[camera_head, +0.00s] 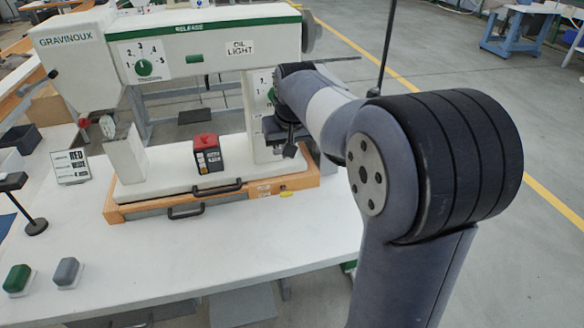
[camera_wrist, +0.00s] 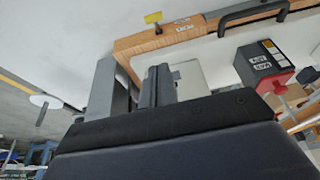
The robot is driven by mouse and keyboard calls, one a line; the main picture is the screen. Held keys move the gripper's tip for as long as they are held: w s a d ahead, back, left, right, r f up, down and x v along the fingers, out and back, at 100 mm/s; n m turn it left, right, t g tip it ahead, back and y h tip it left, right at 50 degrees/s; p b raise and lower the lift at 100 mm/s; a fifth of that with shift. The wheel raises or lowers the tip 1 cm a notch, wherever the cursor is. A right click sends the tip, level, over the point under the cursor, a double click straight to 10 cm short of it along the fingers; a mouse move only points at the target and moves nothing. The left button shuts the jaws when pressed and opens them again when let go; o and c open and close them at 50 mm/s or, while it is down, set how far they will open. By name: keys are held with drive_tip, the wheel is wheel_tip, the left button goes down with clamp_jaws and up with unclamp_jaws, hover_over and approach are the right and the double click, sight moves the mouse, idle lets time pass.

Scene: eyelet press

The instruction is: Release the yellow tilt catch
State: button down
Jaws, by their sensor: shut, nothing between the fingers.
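The yellow tilt catch (camera_head: 286,194) is a small yellow tab at the front edge of the press's orange wooden base (camera_head: 215,201), near its right end. In the wrist view the yellow catch (camera_wrist: 153,17) shows at the top, sticking out from the wooden base edge (camera_wrist: 140,42). My gripper (camera_head: 289,151) is above the right part of the base, beside the press column, and apart from the catch. In the wrist view my gripper's dark fingers (camera_wrist: 158,72) are together and hold nothing. They point toward the base, with the catch beyond their tips.
A black and red box (camera_head: 207,153) stands on the white bed, left of my gripper. The white press arm (camera_head: 215,40) hangs overhead. The white table (camera_head: 240,250) is clear in front of the base.

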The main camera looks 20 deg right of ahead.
drive_tip(key=shift+w+r, duration=0.1)
idle(0.3)
hover_over(286, 192)
drive_tip(key=w, duration=0.2)
drive_tip(key=f, duration=0.6)
drive_tip(key=f+b, duration=0.1)
drive_tip(key=f, duration=0.3)
drive_tip(key=shift+s, duration=0.25)
drive_tip(key=shift+s+f, duration=0.3)
drive_tip(key=shift+f, duration=0.2)
drive_tip(key=shift+s+f, duration=0.3)
drive_tip(key=shift+f, duration=0.2)
drive_tip(key=shift+s+f, duration=0.15)
drive_tip(key=shift+f, duration=0.35)
